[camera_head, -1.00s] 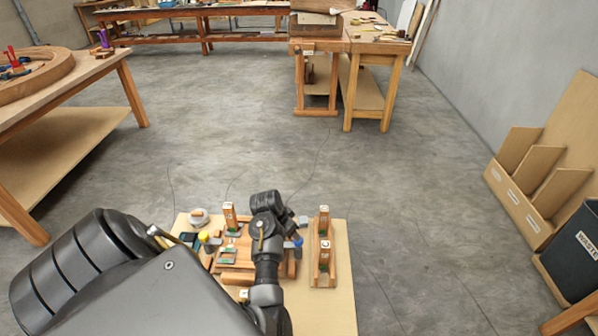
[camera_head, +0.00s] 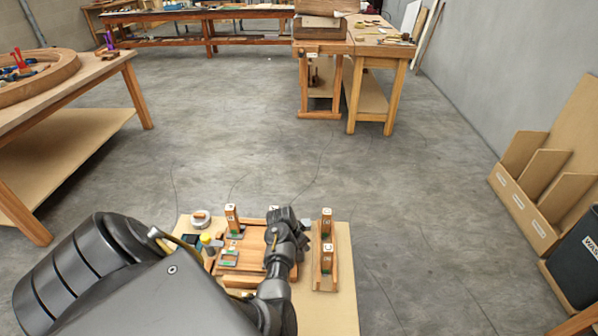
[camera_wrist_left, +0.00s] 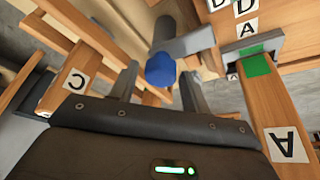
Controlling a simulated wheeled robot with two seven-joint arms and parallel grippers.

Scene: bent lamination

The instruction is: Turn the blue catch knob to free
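The blue catch knob (camera_wrist_left: 160,70) shows in the left wrist view, at the end of a grey metal bar (camera_wrist_left: 188,46). My left gripper (camera_wrist_left: 160,88) is open, with one finger on each side of the knob and a visible gap to each. Whether the knob is at the depth of the fingertips I cannot tell. In the head view my left wrist (camera_head: 282,232) is over the right part of the wooden fixture (camera_head: 247,256) and hides the knob and fingers. My right gripper is not in view.
Upright wooden blocks with letter labels (camera_head: 327,257) stand close right of my wrist; another labelled post (camera_head: 232,218) stands left. A tape roll (camera_head: 200,218) and a yellow-capped item (camera_head: 206,239) lie at the board's left. The board's right strip (camera_head: 345,290) is clear.

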